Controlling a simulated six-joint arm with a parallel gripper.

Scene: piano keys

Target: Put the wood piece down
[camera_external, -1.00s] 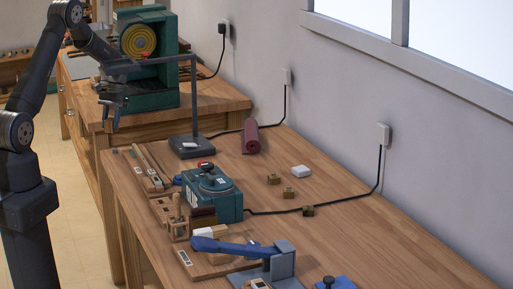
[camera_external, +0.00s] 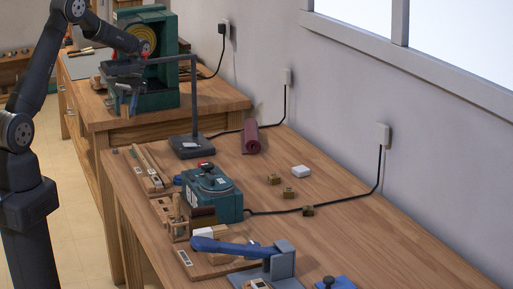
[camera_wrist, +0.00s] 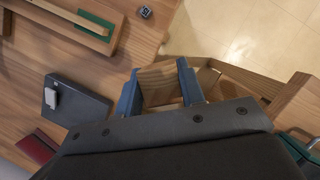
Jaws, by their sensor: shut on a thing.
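The wood piece (camera_wrist: 160,84) is a light brown block between the two blue fingers of my gripper (camera_wrist: 159,92) in the wrist view. My gripper is shut on it. In the outside view my gripper (camera_external: 124,102) hangs in front of the green machine with the round yellow disc (camera_external: 146,92), near the front edge of the back workbench. The wood piece shows there only as a small brown patch between the fingers. The wrist view looks down past it to the floor and bench edge, so the piece appears held in the air.
A dark stand (camera_external: 190,146) with an upright post and arm is close to my gripper's right; its base (camera_wrist: 78,100) shows in the wrist view. A green sander-like machine (camera_external: 212,190), a blue-handled clamp (camera_external: 235,248) and a dark red roll (camera_external: 250,138) occupy the front bench.

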